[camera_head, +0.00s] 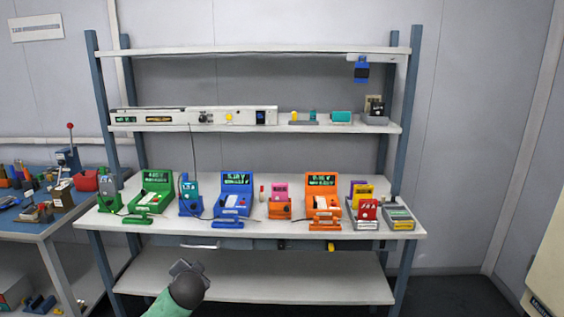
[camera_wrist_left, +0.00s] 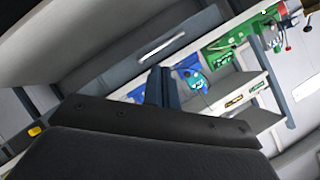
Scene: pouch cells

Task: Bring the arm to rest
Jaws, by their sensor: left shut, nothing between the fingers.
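My left arm comes in at the bottom of the head view, and its gripper (camera_head: 184,267) is in front of the bench, below the worktop's front edge. In the left wrist view the gripper's fingers (camera_wrist_left: 162,86) are together with nothing between them. The gripper touches nothing that I can see. My right arm and gripper are not in view.
The white worktop (camera_head: 290,237) holds green, blue and orange testers and several pouch cells in coloured holders. Shelves stand above and a lower shelf (camera_head: 260,285) below. A blue side table (camera_head: 45,228) with tools is at left. The floor at right is clear.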

